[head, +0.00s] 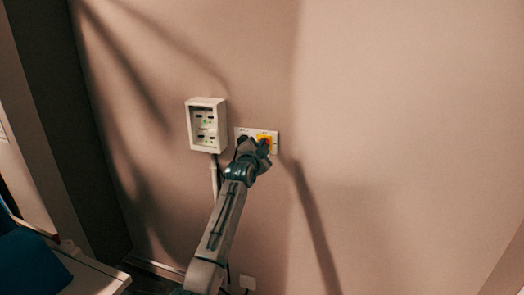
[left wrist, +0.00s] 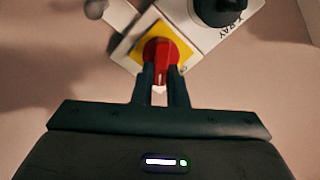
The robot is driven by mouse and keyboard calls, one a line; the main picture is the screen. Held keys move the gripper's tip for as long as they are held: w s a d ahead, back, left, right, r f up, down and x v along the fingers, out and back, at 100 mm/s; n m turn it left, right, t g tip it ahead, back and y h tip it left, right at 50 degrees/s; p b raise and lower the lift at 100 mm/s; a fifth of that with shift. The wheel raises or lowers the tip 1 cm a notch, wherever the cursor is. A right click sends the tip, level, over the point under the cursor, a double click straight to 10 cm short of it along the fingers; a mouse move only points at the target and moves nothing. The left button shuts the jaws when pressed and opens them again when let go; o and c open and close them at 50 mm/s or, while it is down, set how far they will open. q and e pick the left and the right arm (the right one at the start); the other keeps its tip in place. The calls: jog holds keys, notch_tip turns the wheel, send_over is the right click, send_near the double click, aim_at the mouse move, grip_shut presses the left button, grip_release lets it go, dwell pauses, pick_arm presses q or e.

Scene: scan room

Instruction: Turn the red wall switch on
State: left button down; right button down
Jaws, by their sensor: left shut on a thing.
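The red wall switch (left wrist: 161,50) is a round rotary knob with a raised grip, on a yellow square plate (left wrist: 185,47) in the left wrist view. In the head view the yellow plate (head: 266,135) shows on the white wall panel, with the knob mostly hidden by my gripper. My left gripper (left wrist: 161,74) is shut on the knob's grip, one finger on each side. It also shows at the panel in the head view (head: 263,147). The yellow plate looks tilted in the left wrist view. My right gripper is in neither view.
A black knob (left wrist: 220,8) sits beside the switch near the lettering "X-RAY". A white wall box (head: 206,101) with sockets is left of the panel. The wall to the right is bare. A white surface and blue item (head: 25,262) are at lower left.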

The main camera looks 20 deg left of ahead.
pick_arm(q)
jog(key=m, duration=0.2)
jog(key=m+b, duration=0.1)
jog(key=m, duration=0.2)
jog(key=f+m+b, duration=0.1)
jog(key=m, duration=0.1)
jog(key=shift+d, duration=0.1)
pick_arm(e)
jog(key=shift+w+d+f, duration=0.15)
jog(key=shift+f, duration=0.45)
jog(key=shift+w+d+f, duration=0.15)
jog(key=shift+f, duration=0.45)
pick_arm(q)
jog(key=shift+m, duration=0.4)
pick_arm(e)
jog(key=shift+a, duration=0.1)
pick_arm(q)
jog(key=c, duration=1.4)
grip_release()
jog(key=shift+c, duration=0.2)
jog(key=shift+r, duration=0.1)
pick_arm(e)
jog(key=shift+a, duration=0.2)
pick_arm(q)
jog(key=shift+s, duration=0.1)
